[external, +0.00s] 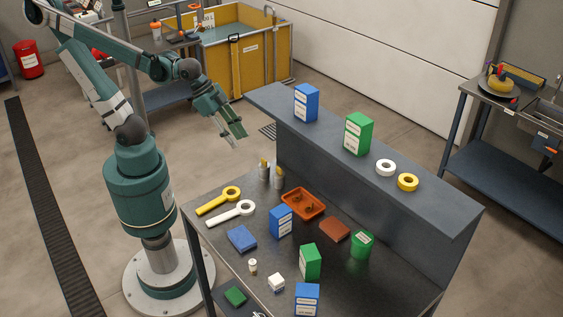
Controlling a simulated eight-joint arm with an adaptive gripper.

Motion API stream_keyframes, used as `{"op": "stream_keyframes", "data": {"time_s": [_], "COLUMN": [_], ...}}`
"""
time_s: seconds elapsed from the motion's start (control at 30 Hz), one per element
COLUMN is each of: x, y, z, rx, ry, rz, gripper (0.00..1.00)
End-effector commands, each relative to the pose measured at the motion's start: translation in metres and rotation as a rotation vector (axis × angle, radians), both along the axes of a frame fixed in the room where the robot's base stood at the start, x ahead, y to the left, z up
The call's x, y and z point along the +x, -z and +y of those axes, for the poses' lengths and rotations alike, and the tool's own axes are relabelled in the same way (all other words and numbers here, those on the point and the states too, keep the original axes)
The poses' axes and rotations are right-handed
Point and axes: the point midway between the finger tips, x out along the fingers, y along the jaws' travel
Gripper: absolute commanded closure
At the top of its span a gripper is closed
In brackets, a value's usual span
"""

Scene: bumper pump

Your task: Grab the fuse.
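No thing in view is clearly marked as the fuse. A small whitish cylinder (253,267) stands upright near the front of the dark workbench (335,285) and may be it; its details are too small to tell. Two more slim cylinders, a left one (264,170) and a right one (279,178), stand at the back left of the bench. My gripper (238,141) hangs in the air beyond the bench's back left corner, above and left of the slim cylinders. Its fingers are apart with nothing visible between them.
A raised shelf (430,205) with boxes and tape rolls bounds the bench's back right.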

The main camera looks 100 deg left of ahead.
Motion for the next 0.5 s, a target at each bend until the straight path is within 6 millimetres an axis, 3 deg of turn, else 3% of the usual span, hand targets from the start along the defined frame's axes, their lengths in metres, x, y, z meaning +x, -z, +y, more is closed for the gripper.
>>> {"op": "stream_keyframes", "data": {"time_s": [0.5], "x": [0.054], "y": [0.002], "z": [-0.08], "rx": [0.026], "ry": [0.226], "rz": [0.047], "gripper": [0.67]}}
